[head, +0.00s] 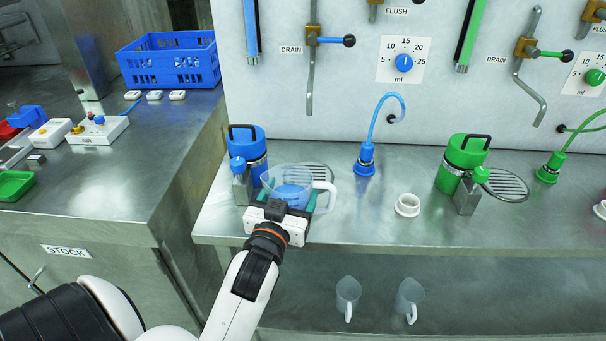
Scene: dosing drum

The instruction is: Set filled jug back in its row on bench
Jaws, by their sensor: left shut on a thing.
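A clear jug (300,177) with blue liquid in it is at the left end of the steel bench (330,228), in front of the blue dosing drum (247,147). Its white handle points right. My left gripper (277,208) is at the near side of the jug and shut on it; the fingertips are partly hidden. The jug overlaps the round drain grille (319,172) in the picture, and I cannot tell whether its base touches anything. Two more empty-looking jugs, a left one (348,290) and a right one (410,293), stand below the bench. My right gripper is not in view.
A white ring-shaped cup (407,205) stands on the bench, with clear steel around it. A blue nozzle with hose (365,160) and a green drum (462,160) stand further back.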

